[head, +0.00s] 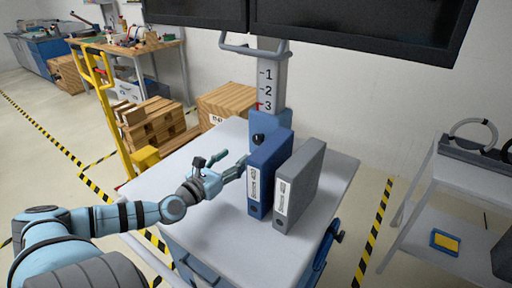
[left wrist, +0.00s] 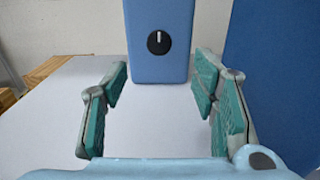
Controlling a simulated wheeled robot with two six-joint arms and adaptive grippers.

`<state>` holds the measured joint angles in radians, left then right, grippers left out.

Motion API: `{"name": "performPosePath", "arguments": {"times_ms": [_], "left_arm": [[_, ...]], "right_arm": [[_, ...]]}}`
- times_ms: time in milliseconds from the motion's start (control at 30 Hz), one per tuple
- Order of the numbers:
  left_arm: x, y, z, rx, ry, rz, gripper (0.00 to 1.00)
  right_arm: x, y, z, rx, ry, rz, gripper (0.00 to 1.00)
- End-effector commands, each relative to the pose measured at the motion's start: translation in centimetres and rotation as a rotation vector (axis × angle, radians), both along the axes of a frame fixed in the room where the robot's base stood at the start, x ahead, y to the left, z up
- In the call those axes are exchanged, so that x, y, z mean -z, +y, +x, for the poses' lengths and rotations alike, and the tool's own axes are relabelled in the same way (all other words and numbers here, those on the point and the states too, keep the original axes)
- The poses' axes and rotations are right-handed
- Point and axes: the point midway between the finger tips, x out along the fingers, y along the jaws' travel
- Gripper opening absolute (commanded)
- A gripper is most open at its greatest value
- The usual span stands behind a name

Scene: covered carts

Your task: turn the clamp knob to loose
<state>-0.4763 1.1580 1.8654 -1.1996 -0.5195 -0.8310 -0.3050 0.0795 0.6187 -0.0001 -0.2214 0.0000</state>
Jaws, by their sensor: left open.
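The clamp knob (left wrist: 158,42) is a round black knob on the front of a blue clamp block (left wrist: 160,85). Its white mark points straight up. In the head view the knob (head: 258,138) shows small on the blue block (head: 279,125), at the foot of a grey post marked 1, 2, 3. My left gripper (head: 228,166) is open and empty, short of the block. In the left wrist view its fingers (left wrist: 161,105) stand apart, left and right below the knob, not touching it. My right gripper is not in view.
A blue binder (head: 262,185) and a grey binder (head: 303,185) stand upright on the cart top (head: 205,240), just right of my left gripper. Monitors (head: 360,25) hang above on the post. A yellow hand truck (head: 100,100) stands left. The cart top's left part is clear.

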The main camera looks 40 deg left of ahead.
Motion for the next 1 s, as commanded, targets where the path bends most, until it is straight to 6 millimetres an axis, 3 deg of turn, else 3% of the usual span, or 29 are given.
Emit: {"name": "performPosePath", "arguments": {"times_ms": [133,300,500,867,1000], "left_arm": [[0.1,0.5,2.8,-0.007,-0.008,-0.009,0.53],[-0.6,0.9,6.6,-0.007,-0.007,-0.008,0.53],[-0.1,1.1,10.3,-0.001,-0.005,-0.007,0.53],[0.1,1.1,11.5,0.003,0.001,-0.002,0.53],[0.1,1.1,11.5,0.002,0.0,-0.002,0.36]], "right_arm": [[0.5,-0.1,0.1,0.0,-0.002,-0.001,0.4],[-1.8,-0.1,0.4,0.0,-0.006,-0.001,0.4],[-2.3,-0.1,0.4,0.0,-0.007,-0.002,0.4],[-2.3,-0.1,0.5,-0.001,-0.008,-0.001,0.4],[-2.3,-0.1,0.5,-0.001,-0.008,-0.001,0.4]]}}
